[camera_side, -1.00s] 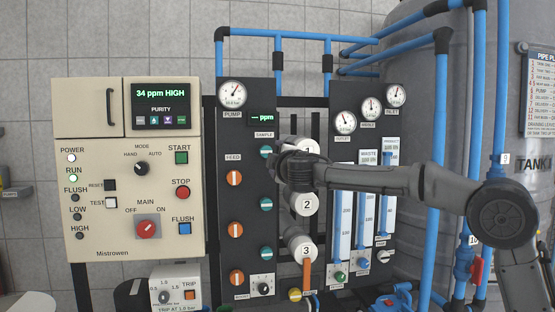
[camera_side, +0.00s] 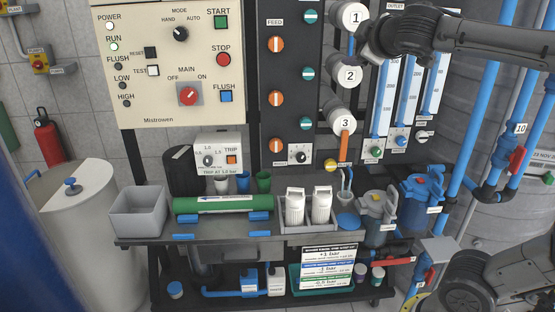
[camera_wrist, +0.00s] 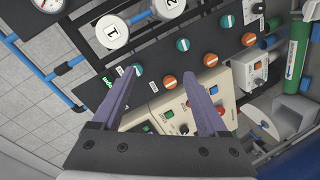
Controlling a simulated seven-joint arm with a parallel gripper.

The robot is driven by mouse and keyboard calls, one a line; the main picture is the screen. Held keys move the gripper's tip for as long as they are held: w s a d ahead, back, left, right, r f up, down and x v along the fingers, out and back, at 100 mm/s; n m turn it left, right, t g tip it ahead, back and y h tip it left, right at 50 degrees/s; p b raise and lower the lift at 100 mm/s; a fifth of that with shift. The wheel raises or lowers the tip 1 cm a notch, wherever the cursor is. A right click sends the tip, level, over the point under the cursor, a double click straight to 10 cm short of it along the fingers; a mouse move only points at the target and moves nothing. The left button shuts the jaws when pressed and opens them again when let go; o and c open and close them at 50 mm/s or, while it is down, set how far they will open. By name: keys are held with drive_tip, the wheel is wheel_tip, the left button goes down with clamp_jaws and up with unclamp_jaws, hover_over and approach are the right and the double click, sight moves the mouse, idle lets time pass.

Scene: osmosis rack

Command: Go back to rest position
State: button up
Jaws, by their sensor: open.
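My gripper (camera_side: 368,48) shows in the side view at the upper right, dark and beside the white cylinder end marked 1 (camera_side: 350,16), overlapping its lower right edge. Whether it touches cannot be told there. In the wrist view my gripper (camera_wrist: 161,76) has two purple fingers spread wide, with nothing between them. Behind the fingers are the panel with orange and teal valve knobs and the beige control box (camera_wrist: 180,108). The cylinder ends marked 1 (camera_wrist: 112,32) and 2 lie past the fingertips, toward the top of the wrist view.
Blue pipes (camera_side: 478,110) run at right. A white drum (camera_side: 85,215) stands at left. Floor between drum and bench looks narrow.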

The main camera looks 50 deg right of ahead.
drive_tip(key=s+a+f+m+g+y, duration=0.1)
drive_tip(key=s+a+f+g+y, duration=0.1)
drive_tip(key=s+a+f, duration=0.3)
drive_tip(key=s+a+f+m+g+y, duration=0.1)
drive_tip(key=s+a+f+y, duration=0.4)
drive_tip(key=f, duration=0.6)
drive_tip(key=s+a+f+m+g+y, duration=0.1)
drive_tip(key=s+a+f+g+y, duration=0.1)
drive_tip(key=s+a+f, duration=0.3)
wheel_tip(320, 180, down, 4)
drive_tip(key=shift+s+r+g+y, duration=0.1)
drive_tip(key=shift+s+g+y, duration=0.2)
drive_tip(key=shift+s+y, duration=0.7)
drive_tip(key=shift+s+m+h, duration=0.25)
drive_tip(key=shift+m+h, duration=0.05)
